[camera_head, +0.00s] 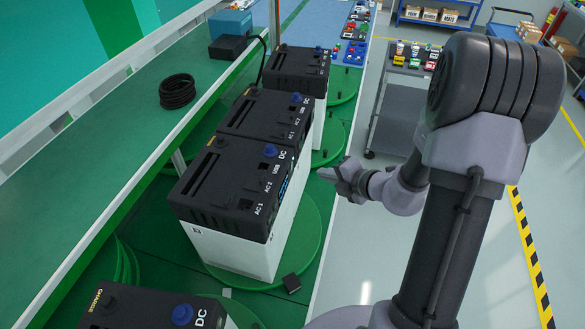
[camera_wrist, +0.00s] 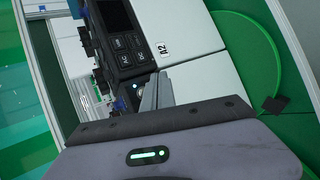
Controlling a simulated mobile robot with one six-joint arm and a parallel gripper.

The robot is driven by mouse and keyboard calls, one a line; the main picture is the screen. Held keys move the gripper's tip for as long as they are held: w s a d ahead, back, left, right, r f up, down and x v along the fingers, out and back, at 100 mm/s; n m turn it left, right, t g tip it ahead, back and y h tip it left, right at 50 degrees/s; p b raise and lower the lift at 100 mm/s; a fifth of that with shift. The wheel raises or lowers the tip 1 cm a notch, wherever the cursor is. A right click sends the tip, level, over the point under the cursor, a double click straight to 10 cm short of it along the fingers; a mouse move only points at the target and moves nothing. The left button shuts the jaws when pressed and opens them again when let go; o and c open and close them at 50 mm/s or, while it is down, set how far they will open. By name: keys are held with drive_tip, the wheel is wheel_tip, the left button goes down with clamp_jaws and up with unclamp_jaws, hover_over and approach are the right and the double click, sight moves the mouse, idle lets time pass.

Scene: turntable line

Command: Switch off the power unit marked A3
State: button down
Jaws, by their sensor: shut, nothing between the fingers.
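Several black-topped power units with white bodies stand in a row in the head view: one at the bottom edge (camera_head: 145,312), one in the middle (camera_head: 235,195), one just behind it (camera_head: 268,114) and one at the far end (camera_head: 298,66). I cannot read A3 on any of them. In the wrist view, a unit (camera_wrist: 195,35) carries the label A2 (camera_wrist: 164,48). Its black face (camera_wrist: 122,45) has a screen, buttons and a small lit spot. My gripper (camera_head: 328,174) is shut and empty, right of the middle unit; its fingers (camera_wrist: 154,92) overlap the unit's edge in the wrist view.
The units stand on green round turntables (camera_head: 305,240). A green bench (camera_head: 120,150) with a black cable coil (camera_head: 177,91) runs along the left.

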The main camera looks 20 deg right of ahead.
drive_tip(key=shift+w+a, duration=0.75)
drive_tip(key=shift+a, duration=0.35)
drive_tip(key=shift+w+a, duration=0.75)
drive_tip(key=shift+a, duration=0.35)
drive_tip(key=shift+w+a, duration=0.25)
drive_tip(key=shift+a, duration=0.1)
drive_tip(key=shift+w+a, duration=0.15)
drive_tip(key=shift+a, duration=0.15)
idle(0.8)
drive_tip(key=shift+d, duration=0.1)
drive_tip(key=shift+s+d, duration=0.45)
drive_tip(key=shift+d, duration=0.1)
drive_tip(key=shift+d, duration=0.1)
drive_tip(key=s+d, duration=0.1)
drive_tip(key=d, duration=0.1)
drive_tip(key=s+d+p, duration=0.1)
drive_tip(key=d, duration=0.1)
drive_tip(key=shift+s+p, duration=0.3)
drive_tip(key=shift+s, duration=0.1)
